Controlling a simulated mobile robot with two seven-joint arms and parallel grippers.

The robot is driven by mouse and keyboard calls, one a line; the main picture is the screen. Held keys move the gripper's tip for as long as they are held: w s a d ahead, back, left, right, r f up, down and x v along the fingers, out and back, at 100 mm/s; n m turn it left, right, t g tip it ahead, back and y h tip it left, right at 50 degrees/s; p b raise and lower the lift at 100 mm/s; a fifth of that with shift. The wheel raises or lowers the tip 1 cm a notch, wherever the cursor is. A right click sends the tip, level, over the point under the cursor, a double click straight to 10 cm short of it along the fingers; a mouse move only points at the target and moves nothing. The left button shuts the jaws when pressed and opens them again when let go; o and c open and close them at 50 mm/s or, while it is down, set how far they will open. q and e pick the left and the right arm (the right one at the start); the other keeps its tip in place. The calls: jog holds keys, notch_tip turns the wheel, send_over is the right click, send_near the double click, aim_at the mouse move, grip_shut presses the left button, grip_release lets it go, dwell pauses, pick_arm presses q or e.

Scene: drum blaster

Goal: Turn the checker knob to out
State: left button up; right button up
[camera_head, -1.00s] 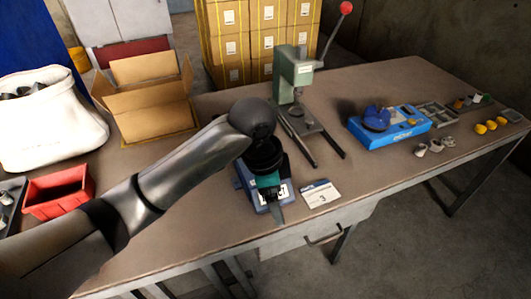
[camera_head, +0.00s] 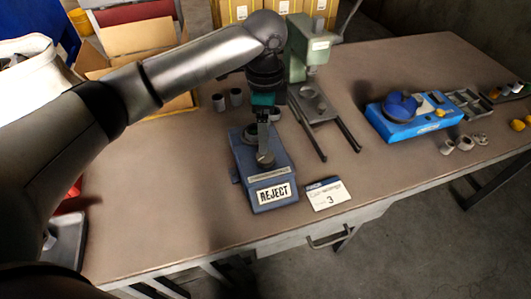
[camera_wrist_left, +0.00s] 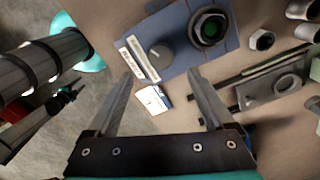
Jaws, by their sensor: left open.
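The checker is a blue-grey box (camera_head: 262,186) with a REJECT plate on its front, standing near the table's front edge. In the left wrist view the checker (camera_wrist_left: 186,48) shows a round grey knob (camera_wrist_left: 160,55) beside its label strips and a dark hex-rimmed socket with a green centre. Which mark the knob points to is too small to tell. My left gripper (camera_head: 263,138) hangs pointing down above the checker, partly hiding its top. In its wrist view the left gripper (camera_wrist_left: 162,78) is open and empty, with the knob appearing beyond the fingertip gap. My right gripper is not seen.
A white card marked 3 (camera_head: 328,194) lies right of the checker. A green press (camera_head: 306,52) stands behind it, its rails reaching forward. A blue device (camera_head: 412,121) and small parts are farther right. Bare tabletop lies left of the checker.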

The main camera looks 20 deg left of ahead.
aim_at(265, 156)
pick_arm(q)
notch_tip(265, 156, down, 7)
jog(key=shift+r+b, duration=0.1)
jog(key=shift+b, duration=0.7)
jog(key=shift+f, duration=0.7)
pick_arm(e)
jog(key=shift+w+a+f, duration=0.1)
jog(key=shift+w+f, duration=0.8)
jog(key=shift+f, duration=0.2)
pick_arm(q)
jog(key=c, duration=1.4)
jog(key=shift+o, duration=0.2)
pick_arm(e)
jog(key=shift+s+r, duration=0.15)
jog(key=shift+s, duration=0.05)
